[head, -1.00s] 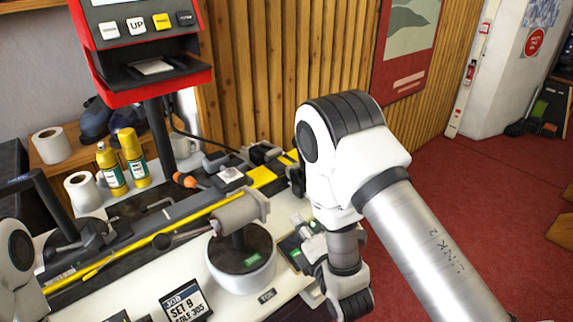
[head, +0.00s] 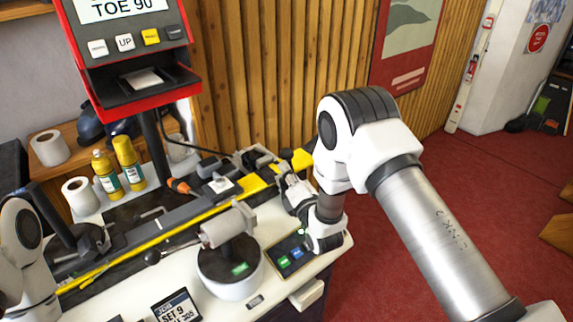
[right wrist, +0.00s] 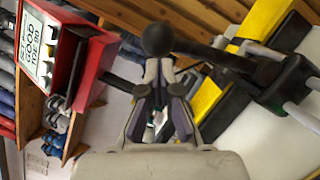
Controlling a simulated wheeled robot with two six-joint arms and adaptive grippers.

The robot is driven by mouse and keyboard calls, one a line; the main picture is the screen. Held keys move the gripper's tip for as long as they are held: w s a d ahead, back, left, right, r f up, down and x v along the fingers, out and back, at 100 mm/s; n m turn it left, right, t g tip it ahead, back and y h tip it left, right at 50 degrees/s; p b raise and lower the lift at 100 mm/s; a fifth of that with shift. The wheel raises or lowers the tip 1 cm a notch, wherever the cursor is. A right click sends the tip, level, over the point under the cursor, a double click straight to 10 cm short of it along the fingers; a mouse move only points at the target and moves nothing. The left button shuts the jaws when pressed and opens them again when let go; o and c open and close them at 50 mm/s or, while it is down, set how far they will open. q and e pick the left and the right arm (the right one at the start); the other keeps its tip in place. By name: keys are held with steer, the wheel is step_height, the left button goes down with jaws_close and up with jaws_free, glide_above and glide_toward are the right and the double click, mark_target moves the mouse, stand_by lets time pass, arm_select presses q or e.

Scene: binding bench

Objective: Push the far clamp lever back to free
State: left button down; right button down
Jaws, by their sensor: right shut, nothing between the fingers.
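The far clamp (head: 255,160) is a dark grey block with pale rods at the far end of the long bed; it also shows in the right wrist view (right wrist: 285,82). Its dark lever (right wrist: 222,58) runs from the block to a black ball knob (right wrist: 157,38). My right gripper (head: 281,172) is at the far clamp. In the right wrist view its fingertips (right wrist: 158,68) are closed together, empty, and the knob appears right at or just beyond them; I cannot tell whether they touch. In the head view the arm partly hides this spot.
A red machine with a screen (head: 120,10) stands at the back left. Yellow bottles (head: 127,160) and paper rolls (head: 78,194) are below it. A grey drum on a round white base (head: 230,275) and a small button panel (head: 288,255) sit on the near bench.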

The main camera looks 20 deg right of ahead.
steer(key=shift+w, duration=0.1)
steer(key=shift+d, duration=0.1)
stand_by(0.3)
steer(key=shift+w+d+r+m+g+h, duration=0.2)
steer(key=shift+d+r+m, duration=0.1)
steer(key=shift+d+m, duration=0.3)
steer(key=shift+w+d+r+m+g+h, duration=0.25)
steer(key=shift+d+m, duration=0.25)
steer(key=shift+m, duration=0.2)
steer(key=w+d+f+m+g+b, duration=0.1)
steer(key=w+d+m, duration=0.1)
steer(key=d+m, duration=0.2)
steer(key=w+d+f+m+g+b, duration=0.1)
steer(key=d+m+b, duration=0.1)
steer(key=d+m, duration=0.3)
steer(key=shift+w+d+f+g, duration=0.35)
steer(key=shift+w+d, duration=0.05)
steer(key=shift+d, duration=0.45)
steer(key=shift+y+b, duration=0.25)
steer(key=shift+b, duration=0.05)
